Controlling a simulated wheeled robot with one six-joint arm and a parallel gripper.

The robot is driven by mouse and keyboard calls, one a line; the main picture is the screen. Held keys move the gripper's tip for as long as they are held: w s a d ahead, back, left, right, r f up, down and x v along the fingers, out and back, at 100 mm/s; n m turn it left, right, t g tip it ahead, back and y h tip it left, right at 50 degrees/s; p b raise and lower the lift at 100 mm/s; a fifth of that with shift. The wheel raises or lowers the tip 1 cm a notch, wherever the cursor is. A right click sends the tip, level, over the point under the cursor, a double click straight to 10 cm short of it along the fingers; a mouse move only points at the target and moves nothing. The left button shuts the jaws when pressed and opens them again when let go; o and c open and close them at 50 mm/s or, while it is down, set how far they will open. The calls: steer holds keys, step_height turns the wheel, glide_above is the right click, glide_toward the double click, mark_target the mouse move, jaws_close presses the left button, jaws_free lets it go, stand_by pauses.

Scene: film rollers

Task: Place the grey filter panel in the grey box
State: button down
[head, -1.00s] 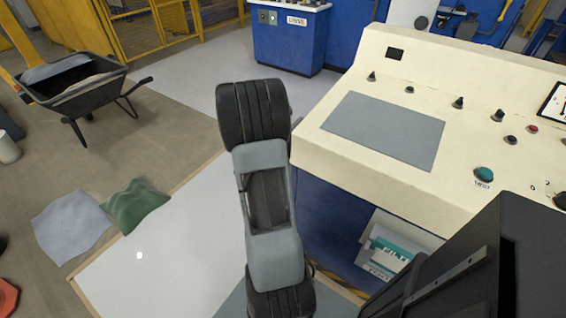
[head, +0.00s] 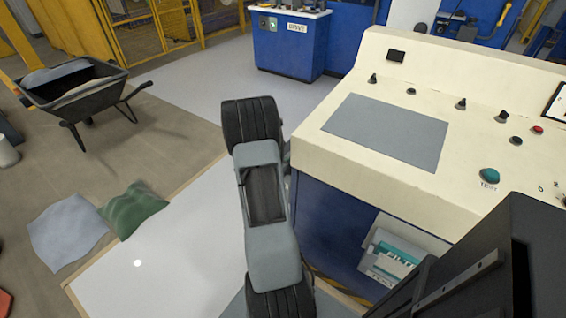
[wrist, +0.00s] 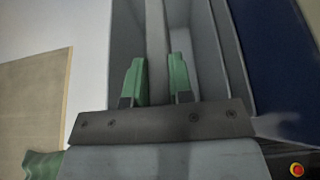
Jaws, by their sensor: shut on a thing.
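My gripper (wrist: 158,78) has two green fingertips, shut on a thin pale grey upright strip (wrist: 156,35), which looks like the edge of the grey filter panel. The strip runs up out of the wrist view. Grey walls (wrist: 207,50) stand on both sides of the strip and look like part of the grey box. I cannot tell whether the panel is inside them or above them. In the head view my arm hides the gripper. A grey surface (head: 234,304) shows at the bottom edge beside my arm, and I cannot tell what it belongs to.
A cream console (head: 330,155) with a blue side stands close right of my arm. A pale holder with a teal-labelled pack (head: 402,252) is on its side. A white floor sheet (head: 165,245), green cloth (head: 132,210), grey-blue cloth (head: 68,232) and wheelbarrow (head: 85,95) are left.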

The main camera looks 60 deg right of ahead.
steer(key=shift+f+b, duration=0.4)
steer(key=shift+b, duration=0.15)
steer(key=shift+f, duration=0.2)
steer(key=c, duration=1)
jaws_free()
steer(key=shift+r, duration=0.15)
